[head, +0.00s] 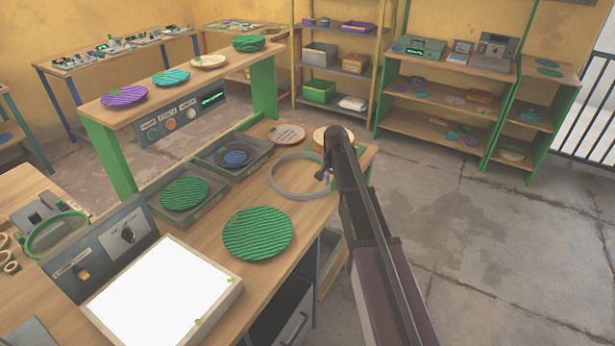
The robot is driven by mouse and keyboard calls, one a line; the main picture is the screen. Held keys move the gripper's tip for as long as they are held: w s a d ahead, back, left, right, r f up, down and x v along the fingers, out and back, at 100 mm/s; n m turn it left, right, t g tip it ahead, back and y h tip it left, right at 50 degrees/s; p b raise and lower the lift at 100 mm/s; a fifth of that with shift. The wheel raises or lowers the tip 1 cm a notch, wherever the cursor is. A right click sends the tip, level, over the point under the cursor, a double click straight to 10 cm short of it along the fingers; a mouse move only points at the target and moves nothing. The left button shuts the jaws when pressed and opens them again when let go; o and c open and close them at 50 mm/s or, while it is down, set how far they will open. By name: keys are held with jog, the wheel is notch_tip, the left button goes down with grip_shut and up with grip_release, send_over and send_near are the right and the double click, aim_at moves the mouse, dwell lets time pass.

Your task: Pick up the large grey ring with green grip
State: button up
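The large grey ring (288,191) lies on the wooden bench top (212,222), towards its far right end. A small bit of green shows at the ring's right side, beside my gripper; most of that spot is hidden. My gripper (322,175) is a small dark shape at the ring's right edge, with my arm reaching in from the lower right. I cannot tell whether the fingers touch the ring or are closed on it.
A ribbed green plate (258,233) lies in front of the ring. Trays with a green disc (184,194) and a blue disc (235,157) stand to its left. A pale disc (287,134) lies behind. A bright white panel (165,295) is at the front.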

grip_shut()
jog(key=shift+r, duration=0.2)
notch_tip(320, 180, up, 4)
jog(key=p, duration=0.4)
jog(key=shift+f, duration=0.1)
jog(key=s+d+p, duration=0.1)
jog(key=s+d, duration=0.3)
jog(key=s, duration=1.1)
jog(key=shift+s+r, duration=0.25)
jog(key=shift+r, duration=0.15)
